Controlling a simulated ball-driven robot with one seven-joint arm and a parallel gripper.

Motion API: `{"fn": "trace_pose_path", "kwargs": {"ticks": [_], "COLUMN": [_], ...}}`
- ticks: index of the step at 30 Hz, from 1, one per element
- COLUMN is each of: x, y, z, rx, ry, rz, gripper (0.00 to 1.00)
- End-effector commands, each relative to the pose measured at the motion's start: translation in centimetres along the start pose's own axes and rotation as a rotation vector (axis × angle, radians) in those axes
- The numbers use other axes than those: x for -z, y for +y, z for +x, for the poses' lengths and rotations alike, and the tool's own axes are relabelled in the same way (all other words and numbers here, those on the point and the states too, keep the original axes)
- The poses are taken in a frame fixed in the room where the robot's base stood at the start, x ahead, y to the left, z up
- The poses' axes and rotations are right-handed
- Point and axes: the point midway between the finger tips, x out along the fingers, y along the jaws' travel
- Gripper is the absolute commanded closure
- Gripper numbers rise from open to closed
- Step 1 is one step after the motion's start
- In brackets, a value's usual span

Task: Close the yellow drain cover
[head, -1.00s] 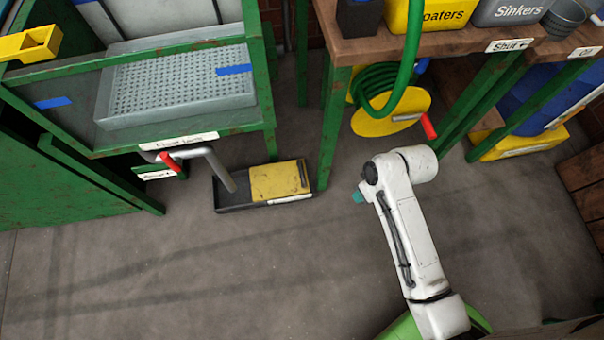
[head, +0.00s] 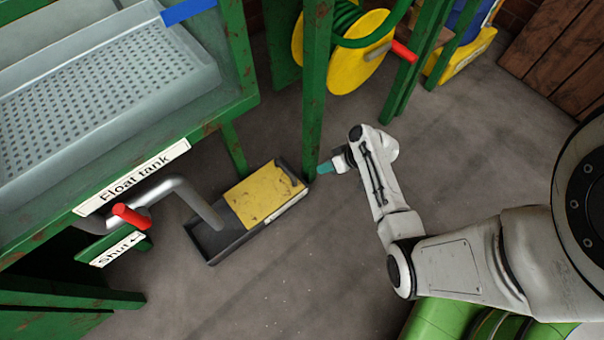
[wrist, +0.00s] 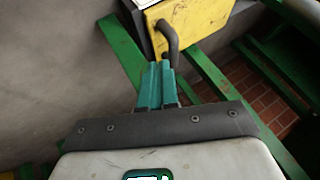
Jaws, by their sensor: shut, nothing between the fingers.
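The yellow drain cover (head: 262,194) lies over the right part of a black drain frame (head: 222,240) on the floor. The left part of the frame is uncovered, and a grey pipe reaches down into it. A dark handle (head: 286,172) is at the cover's right end. My gripper (head: 325,168), with teal fingertips, is just right of that end. In the wrist view, the shut fingertips (wrist: 160,66) are close to the dark handle (wrist: 168,42) on the yellow cover (wrist: 196,18). Whether they touch it I cannot tell. Nothing is between the fingers.
A green table leg (head: 315,100) stands right behind the cover's right end, close to my gripper. The float tank (head: 90,110) and its grey pipe with a red lever (head: 132,216) are at the left. A yellow hose reel (head: 345,60) is behind. Floor in front is clear.

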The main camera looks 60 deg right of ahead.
Motion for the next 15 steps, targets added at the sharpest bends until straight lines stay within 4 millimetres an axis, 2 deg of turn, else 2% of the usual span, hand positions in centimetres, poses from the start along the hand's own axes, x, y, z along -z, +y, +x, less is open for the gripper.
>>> {"fn": "trace_pose_path", "kwargs": {"ticks": [5,15], "x": [-0.2,-0.2], "y": [0.1,0.2], "z": [2.0,7.8], "rx": [0.001,0.000], "ry": [0.000,-0.001], "rz": [0.000,0.000], "gripper": [1.00,1.00]}}
